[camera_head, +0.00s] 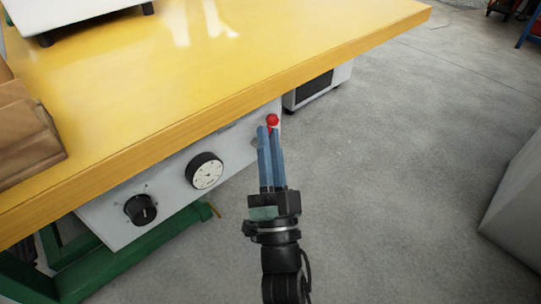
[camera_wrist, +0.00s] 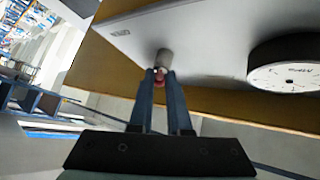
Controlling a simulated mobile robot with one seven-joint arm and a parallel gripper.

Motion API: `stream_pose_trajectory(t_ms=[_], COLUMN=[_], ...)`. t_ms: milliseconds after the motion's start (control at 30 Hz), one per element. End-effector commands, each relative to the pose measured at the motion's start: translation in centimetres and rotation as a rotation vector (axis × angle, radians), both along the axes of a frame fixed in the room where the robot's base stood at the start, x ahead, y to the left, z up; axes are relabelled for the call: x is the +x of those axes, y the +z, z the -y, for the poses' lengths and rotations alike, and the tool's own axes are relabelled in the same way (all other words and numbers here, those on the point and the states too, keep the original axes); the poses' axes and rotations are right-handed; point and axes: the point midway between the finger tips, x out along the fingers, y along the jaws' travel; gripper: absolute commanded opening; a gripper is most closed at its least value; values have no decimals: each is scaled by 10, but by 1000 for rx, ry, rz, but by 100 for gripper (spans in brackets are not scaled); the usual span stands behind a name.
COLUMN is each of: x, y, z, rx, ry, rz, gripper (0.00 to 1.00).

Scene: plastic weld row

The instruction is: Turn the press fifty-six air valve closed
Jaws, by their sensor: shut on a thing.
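The air valve's red handle (camera_head: 272,120) shows as a small red knob at the right end of the grey panel under the yellow table. My gripper (camera_head: 268,132) has its two blue fingers close together on the handle. In the wrist view the fingertips of my gripper (camera_wrist: 160,76) meet at a red piece (camera_wrist: 159,80) just below a short metal stub (camera_wrist: 163,60) on the grey panel (camera_wrist: 205,35). The fingers hide most of the handle, so its full angle cannot be read.
A white dial (camera_head: 204,170) and a black knob (camera_head: 140,209) sit on the panel to the left. The yellow tabletop (camera_head: 190,70) overhangs the panel closely. A grey-white box (camera_head: 325,85) stands beyond.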

Motion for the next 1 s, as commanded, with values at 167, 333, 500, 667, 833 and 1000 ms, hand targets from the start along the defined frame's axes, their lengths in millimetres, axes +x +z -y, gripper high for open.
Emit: stream_pose_trajectory(t_ms=[167,333,500,667,833,1000], x=[-1,-2,-3,-5,-5,-6], y=[6,5,5,5,6,7], z=[2,1,0,-3,-3,-4], rx=[-127,-242,-338,-401,-443,-460], ry=[-10,-12,-12,-9,-10,-9], rz=[109,198,272,324,357,372], gripper=[0,0,0,0,0,0])
